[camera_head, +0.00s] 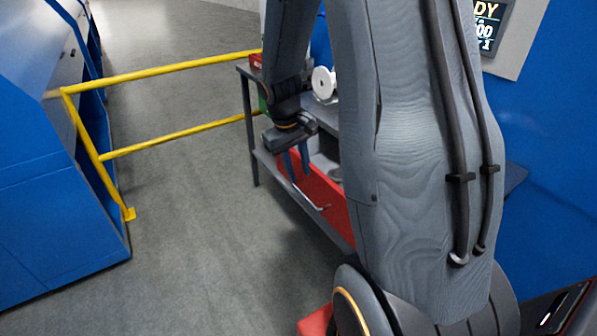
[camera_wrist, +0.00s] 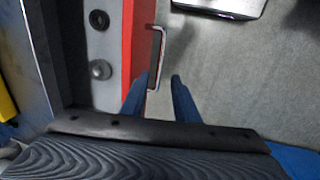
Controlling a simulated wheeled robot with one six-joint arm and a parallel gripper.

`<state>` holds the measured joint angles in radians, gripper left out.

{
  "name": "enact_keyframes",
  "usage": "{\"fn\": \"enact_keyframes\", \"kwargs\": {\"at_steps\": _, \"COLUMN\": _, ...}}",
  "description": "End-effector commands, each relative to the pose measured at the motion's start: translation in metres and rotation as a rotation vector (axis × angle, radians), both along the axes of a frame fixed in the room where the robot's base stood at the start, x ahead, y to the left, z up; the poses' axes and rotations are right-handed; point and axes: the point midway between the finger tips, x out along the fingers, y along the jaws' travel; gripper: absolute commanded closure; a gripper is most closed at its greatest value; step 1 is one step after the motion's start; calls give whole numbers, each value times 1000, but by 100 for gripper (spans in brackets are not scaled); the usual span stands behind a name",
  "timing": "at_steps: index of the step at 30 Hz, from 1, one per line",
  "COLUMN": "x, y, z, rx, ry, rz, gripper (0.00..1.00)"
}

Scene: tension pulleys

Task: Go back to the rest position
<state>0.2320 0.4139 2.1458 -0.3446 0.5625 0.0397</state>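My gripper (camera_head: 298,180) hangs down in front of the pulled-out red drawer (camera_head: 326,205) under the bench. The drawer's metal handle (camera_head: 308,197) is close to the fingertips. In the wrist view the handle (camera_wrist: 156,58) runs up from just right of the left fingertip; I cannot tell whether they touch. Nothing is held between the fingers.
Round parts (camera_wrist: 101,69) lie in the drawer. A white pulley (camera_head: 323,82) stands on the bench. My arm hides much of the right.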

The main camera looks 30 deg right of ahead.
Motion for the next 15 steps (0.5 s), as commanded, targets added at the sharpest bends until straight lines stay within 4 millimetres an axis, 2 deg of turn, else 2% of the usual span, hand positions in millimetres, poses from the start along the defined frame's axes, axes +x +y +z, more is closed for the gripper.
{"fn": "enact_keyframes", "kwargs": {"at_steps": 10, "x": -1, "y": 2, "z": 1, "rx": 2, "ry": -1, "rz": 0, "gripper": 72}}
{"fn": "enact_keyframes", "kwargs": {"at_steps": 13, "x": -10, "y": 18, "z": 7, "rx": 17, "ry": -7, "rz": 2, "gripper": 72}}
{"fn": "enact_keyframes", "kwargs": {"at_steps": 15, "x": -24, "y": 39, "z": 14, "rx": 38, "ry": -14, "rz": 4, "gripper": 72}}
